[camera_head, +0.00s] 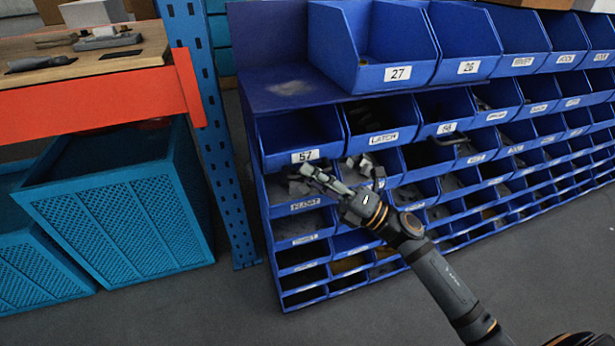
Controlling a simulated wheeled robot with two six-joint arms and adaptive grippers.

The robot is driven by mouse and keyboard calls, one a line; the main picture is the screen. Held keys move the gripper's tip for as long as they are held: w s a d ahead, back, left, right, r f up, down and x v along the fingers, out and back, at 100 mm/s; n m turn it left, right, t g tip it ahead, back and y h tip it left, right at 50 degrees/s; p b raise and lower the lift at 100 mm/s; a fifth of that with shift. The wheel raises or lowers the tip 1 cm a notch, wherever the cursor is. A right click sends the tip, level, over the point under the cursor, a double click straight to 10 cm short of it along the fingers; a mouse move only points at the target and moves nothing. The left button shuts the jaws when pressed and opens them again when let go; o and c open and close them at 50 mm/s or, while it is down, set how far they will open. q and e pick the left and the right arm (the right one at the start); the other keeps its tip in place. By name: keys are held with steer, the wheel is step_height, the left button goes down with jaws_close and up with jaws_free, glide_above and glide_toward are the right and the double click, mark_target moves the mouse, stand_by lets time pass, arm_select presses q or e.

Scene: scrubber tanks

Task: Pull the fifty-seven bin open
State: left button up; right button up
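The blue bin labelled 57 (283,160) is the leftmost bin in the row below the large top bins. It sits in the rack with its front roughly level with its neighbours. My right gripper (336,168) is in front of the rack, just below and to the right of the 57 label. Its fingers are spread apart and nothing shows between them. One finger points up and left toward the bin's lower front edge; I cannot tell whether it touches. My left gripper is not in view.
The LATCH bin (382,138) is directly right of bin 57, and the FLOAT bin (305,203) is below it. Large bin 27 (396,73) juts out above. A blue rack post (215,150) and teal crate (125,215) stand left. The grey floor in front is clear.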

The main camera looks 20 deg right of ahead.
steer(key=shift+w+a+r, duration=0.2)
steer(key=shift+w+a, duration=0.2)
steer(key=shift+a, duration=0.05)
jaws_close()
